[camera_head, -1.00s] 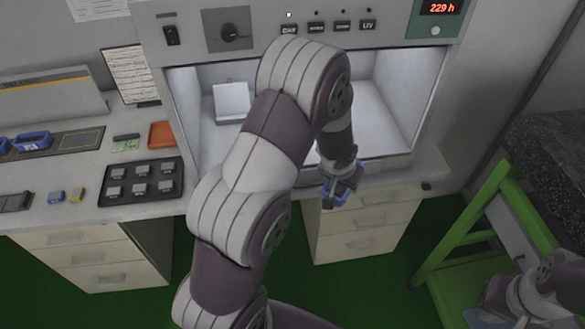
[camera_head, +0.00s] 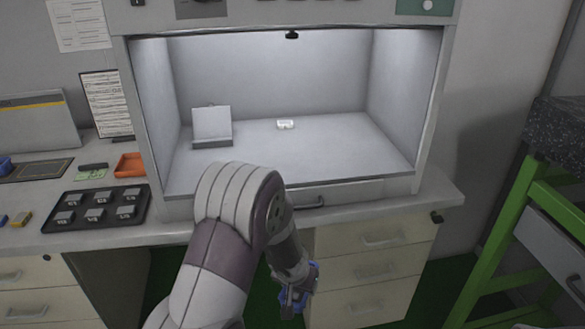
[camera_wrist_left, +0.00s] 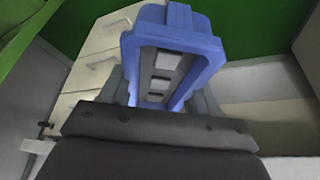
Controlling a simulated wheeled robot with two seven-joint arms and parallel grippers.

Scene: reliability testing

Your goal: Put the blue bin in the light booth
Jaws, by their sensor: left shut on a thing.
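My left gripper (camera_head: 292,299) is shut on the blue bin (camera_head: 313,275), below and in front of the light booth (camera_head: 290,185). In the left wrist view the bin (camera_wrist_left: 172,48) fills the upper middle, between the fingers, with grey pieces inside it. The light booth is a lit white box with an open front. My left arm reaches up across the front of its floor edge. My right gripper is not in view.
In the booth, a small white stand (camera_head: 211,125) is at the left and a small white item (camera_head: 285,125) at the back. The booth floor's middle and right are clear. A black tray (camera_head: 96,208) and an orange tray (camera_head: 130,165) lie on the bench at left. A green frame (camera_head: 500,235) stands at right.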

